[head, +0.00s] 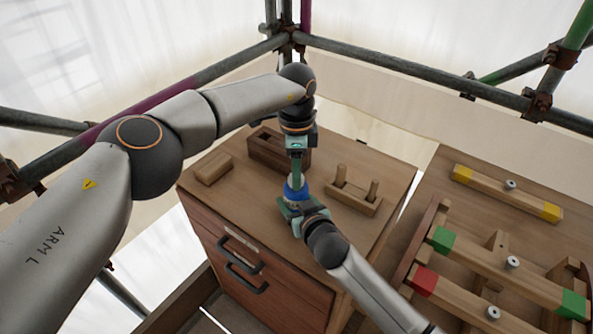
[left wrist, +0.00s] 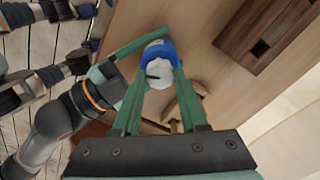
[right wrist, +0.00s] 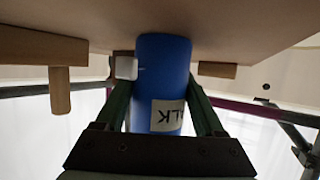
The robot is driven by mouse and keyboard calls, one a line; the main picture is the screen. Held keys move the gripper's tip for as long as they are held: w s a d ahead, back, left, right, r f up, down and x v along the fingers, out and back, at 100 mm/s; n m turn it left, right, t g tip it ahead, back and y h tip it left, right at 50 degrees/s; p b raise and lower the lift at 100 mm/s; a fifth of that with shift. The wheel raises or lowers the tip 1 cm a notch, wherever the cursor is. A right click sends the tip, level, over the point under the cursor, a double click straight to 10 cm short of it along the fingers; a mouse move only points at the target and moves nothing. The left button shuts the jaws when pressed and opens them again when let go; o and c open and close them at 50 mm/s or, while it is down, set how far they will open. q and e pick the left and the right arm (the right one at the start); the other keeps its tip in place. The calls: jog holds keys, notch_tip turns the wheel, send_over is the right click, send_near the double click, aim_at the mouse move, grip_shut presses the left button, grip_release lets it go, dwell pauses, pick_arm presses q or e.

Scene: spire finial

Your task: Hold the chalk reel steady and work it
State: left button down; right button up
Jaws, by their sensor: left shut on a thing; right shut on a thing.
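The chalk reel is a blue cylinder (head: 294,193) with a white part on top and stands over the cabinet's front half. My right gripper (head: 291,208) comes in from the front and is shut on the reel's body.
On the cabinet top (head: 239,201) are a wooden block (head: 214,168), a dark slotted box (head: 267,147) and a two-peg stand (head: 352,194). At right, a table holds beams with yellow, green and red ends (head: 507,193). Scaffold pipes (head: 420,73) run behind.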

pick_arm(q)
jog(key=m, duration=0.5)
jog(key=shift+m, duration=0.3)
jog(key=m, duration=1.6)
jog(key=shift+m, duration=0.4)
jog(key=shift+c, duration=2.2)
grip_release()
notch_tip(320, 180, up, 12)
